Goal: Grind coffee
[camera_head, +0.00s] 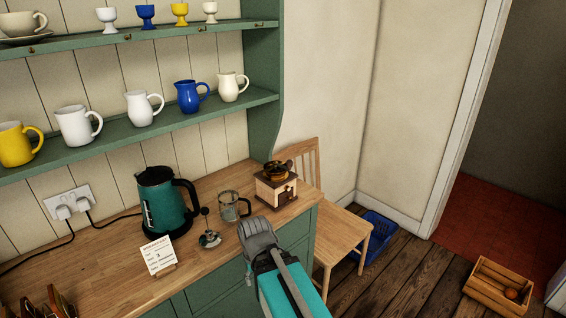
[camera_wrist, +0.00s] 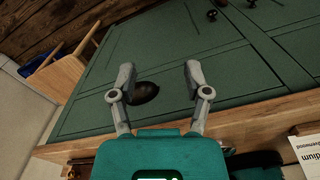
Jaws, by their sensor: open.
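The coffee grinder (camera_head: 276,191), a white-and-brown box with a brass and dark top, stands upright at the right end of the wooden counter. A glass jug (camera_head: 229,206) with a handle stands to its left. A plunger lid (camera_head: 209,239) lies apart in front of the jug. My gripper (camera_head: 256,232) is in front of the counter's edge, below and left of the grinder, not touching it. The grinder is not identifiable there.
A teal kettle (camera_head: 160,206) and a small card (camera_head: 157,255) stand on the counter. Shelves with jugs (camera_head: 190,96) hang above. A wooden chair (camera_head: 345,233) stands right of the counter, near a blue crate (camera_head: 379,230). A wooden crate (camera_head: 484,291) is on the floor.

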